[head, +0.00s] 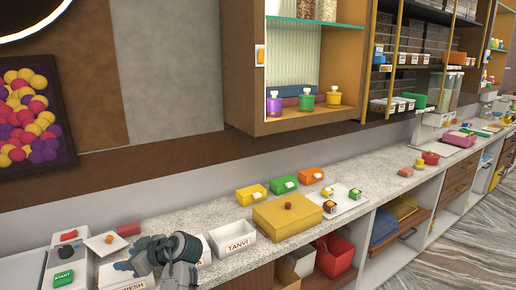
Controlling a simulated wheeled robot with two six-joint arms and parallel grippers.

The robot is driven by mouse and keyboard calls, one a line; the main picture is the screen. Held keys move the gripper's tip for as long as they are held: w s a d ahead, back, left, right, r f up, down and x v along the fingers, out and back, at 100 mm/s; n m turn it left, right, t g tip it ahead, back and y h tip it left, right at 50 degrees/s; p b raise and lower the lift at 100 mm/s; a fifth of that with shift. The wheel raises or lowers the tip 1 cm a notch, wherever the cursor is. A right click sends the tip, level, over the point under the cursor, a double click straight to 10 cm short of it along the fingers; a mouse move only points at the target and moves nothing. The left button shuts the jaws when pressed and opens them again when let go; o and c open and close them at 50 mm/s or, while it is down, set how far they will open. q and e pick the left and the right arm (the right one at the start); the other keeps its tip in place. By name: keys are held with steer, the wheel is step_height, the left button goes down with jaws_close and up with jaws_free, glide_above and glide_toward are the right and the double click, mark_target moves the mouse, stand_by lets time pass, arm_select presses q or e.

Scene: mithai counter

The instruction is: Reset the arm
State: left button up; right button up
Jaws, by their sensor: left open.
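My left gripper (180,272) is at the lower left of the head view, over the near end of the counter (205,217). It is open, and I see nothing between its fingers. It is in front of white labelled trays, one marked TANVI (233,244) just to its right and another (128,284) below it, with its label partly hidden. A further tray between them is mostly covered by the gripper. My right gripper is not in view.
A yellow box (275,222) with a brown knob stands right of the trays. Small yellow (248,196), green (281,185) and orange (309,176) boxes stand behind it. A white board (349,205) holds small sweets. A wall cabinet (240,75) overhangs the counter.

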arm_select(q)
steer(key=s+f, duration=0.1)
steer(key=f, duration=0.1)
steer(key=s+a+f+m+h, duration=0.1)
steer(key=f, duration=0.1)
steer(key=s+f+m, duration=0.1)
steer(key=f, duration=0.2)
steer(key=shift+a+h, duration=0.3)
steer(key=s+f+m+h, duration=0.4)
steer(key=s+f+m, duration=0.2)
steer(key=s+f, duration=0.6)
steer(key=s+d+m+h, duration=0.3)
steer(key=s+d+m, duration=0.1)
steer(key=s, duration=0.7)
steer(key=s+d+m+h, duration=0.3)
steer(key=s+d+m, duration=0.1)
steer(key=s, duration=0.7)
step_height(320, 180, down, 29)
steer(key=w+a+g, duration=0.1)
steer(key=a, duration=0.2)
steer(key=s+a+f+g, duration=0.1)
steer(key=s+f, duration=1.8)
steer(key=f, duration=0.3)
steer(key=shift+n+b, duration=0.4)
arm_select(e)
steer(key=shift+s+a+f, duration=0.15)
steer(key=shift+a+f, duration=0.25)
